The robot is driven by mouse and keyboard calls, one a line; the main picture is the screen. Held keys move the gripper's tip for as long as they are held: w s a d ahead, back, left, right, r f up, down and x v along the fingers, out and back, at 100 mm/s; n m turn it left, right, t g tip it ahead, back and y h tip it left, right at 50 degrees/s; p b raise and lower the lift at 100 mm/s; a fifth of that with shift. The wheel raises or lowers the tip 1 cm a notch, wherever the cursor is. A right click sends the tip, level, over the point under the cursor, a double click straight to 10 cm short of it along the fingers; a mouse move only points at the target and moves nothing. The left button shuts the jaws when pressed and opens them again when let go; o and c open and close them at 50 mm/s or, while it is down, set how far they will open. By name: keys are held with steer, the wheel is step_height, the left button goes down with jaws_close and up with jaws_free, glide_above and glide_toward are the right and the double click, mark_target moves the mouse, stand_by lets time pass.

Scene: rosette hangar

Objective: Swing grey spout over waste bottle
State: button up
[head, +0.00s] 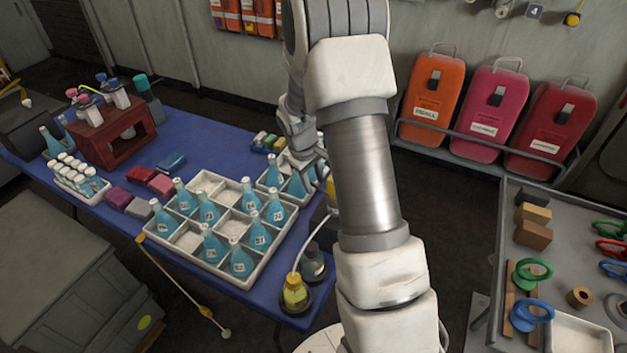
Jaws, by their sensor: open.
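A yellow bottle (295,292) stands in a dark round holder at the near right corner of the blue table. A dark grey bottle (313,262) stands just behind it. A thin pale grey curved spout (308,238) arches from near my arm down to the top of the yellow bottle. Its other end is hidden behind my arm. No label readable here tells which bottle is for waste. My gripper (318,168) is open, partly hidden behind my arm, above the table's right end near some blue flasks. I see nothing held in it.
A white divided tray (190,243) with several blue flasks stands left of the bottles. A red rack (107,152) stands farther left on the blue table (205,135). A grey bench (520,195) with blocks and coloured rings is at the right, with open floor between.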

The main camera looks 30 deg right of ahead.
jaws_close()
stand_by(1.3)
